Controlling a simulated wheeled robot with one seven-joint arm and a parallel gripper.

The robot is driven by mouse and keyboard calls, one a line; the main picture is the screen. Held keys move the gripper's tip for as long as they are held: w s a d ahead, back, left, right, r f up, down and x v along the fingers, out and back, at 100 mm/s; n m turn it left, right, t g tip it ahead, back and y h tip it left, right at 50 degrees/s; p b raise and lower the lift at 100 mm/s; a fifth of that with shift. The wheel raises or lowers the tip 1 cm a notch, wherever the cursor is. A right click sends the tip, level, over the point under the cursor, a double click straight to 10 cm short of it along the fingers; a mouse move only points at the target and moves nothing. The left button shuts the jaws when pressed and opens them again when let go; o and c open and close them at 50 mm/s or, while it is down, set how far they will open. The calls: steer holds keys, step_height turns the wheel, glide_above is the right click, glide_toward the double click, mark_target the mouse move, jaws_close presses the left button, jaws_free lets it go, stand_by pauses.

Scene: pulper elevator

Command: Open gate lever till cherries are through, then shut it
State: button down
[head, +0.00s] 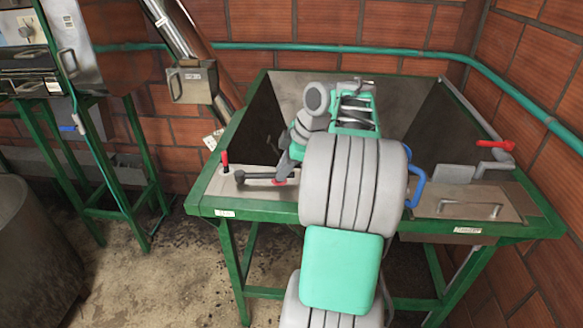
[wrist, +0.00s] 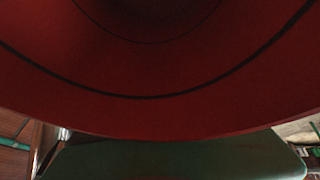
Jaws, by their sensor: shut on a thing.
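The gate lever (head: 256,176) is a dark bar lying nearly flat over the steel front ledge of the hopper. Its round pivot is at the left and its red end at the right. My gripper (head: 281,178) is shut on that red end, beyond the left side of my arm. In the wrist view a red rounded surface with dark rings, likely the lever's knob (wrist: 160,70), fills most of the picture; the fingertips do not show there. The hopper (head: 255,130) has a green rim and dark sloping walls. No cherries show; my arm hides its middle.
A small red-topped upright (head: 225,158) stands left of the lever. A red-handled valve (head: 495,146) and a steel lid with a handle (head: 470,208) are at the right. A slanted metal tube (head: 190,35) passes behind left. Brick walls close in behind and right.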

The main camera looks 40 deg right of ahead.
steer(key=c, duration=1.4)
jaws_free()
steer(key=shift+o, duration=0.2)
steer(key=p+v, duration=0.2)
steer(key=v, duration=0.5)
steer(key=shift+r, duration=0.4)
steer(key=shift+s, duration=0.15)
steer(key=shift+c, duration=0.2)
